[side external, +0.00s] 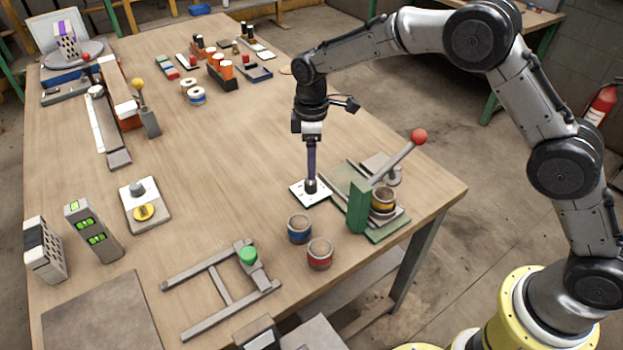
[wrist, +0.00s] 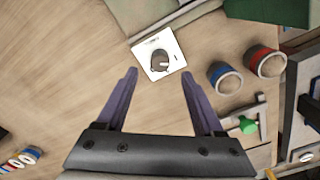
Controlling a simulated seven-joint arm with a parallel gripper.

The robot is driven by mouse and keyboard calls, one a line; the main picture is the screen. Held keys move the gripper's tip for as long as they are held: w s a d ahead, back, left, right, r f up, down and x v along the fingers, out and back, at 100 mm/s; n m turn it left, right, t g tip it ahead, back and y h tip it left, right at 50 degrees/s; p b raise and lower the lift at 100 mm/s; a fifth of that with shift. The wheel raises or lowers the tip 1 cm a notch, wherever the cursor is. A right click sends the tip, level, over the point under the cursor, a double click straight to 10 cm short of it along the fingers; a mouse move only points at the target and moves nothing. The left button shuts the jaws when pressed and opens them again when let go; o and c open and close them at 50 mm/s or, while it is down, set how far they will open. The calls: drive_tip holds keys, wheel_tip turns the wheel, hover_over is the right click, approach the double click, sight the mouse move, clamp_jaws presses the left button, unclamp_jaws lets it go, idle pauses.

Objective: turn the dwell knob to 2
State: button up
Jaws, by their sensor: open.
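The dwell knob (wrist: 159,61) is a dark round knob on a small square white plate (wrist: 149,47). A pale pointer mark on it faces right in the wrist view; the plate's printed marks are too small to read. In the side view the knob (side external: 311,187) sits on the white plate (side external: 322,197) on the table. My gripper (side external: 311,178) points straight down over the knob, its purple fingers close above it. In the wrist view my gripper (wrist: 159,74) is open and empty, the knob showing between and just beyond the fingertips. Contact cannot be told.
A green press with a red-ball lever (side external: 419,136) stands right beside the plate. A blue-banded cup (side external: 299,229) and a red-banded cup (side external: 320,254) stand in front. A grey frame with a green knob (side external: 248,254) lies front left. Table left of the plate is clear.

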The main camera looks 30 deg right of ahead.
sight(311, 185)
wheel_tip(311, 185, down, 7)
drive_tip(key=shift+r, duration=0.15)
clamp_jaws()
idle(0.5)
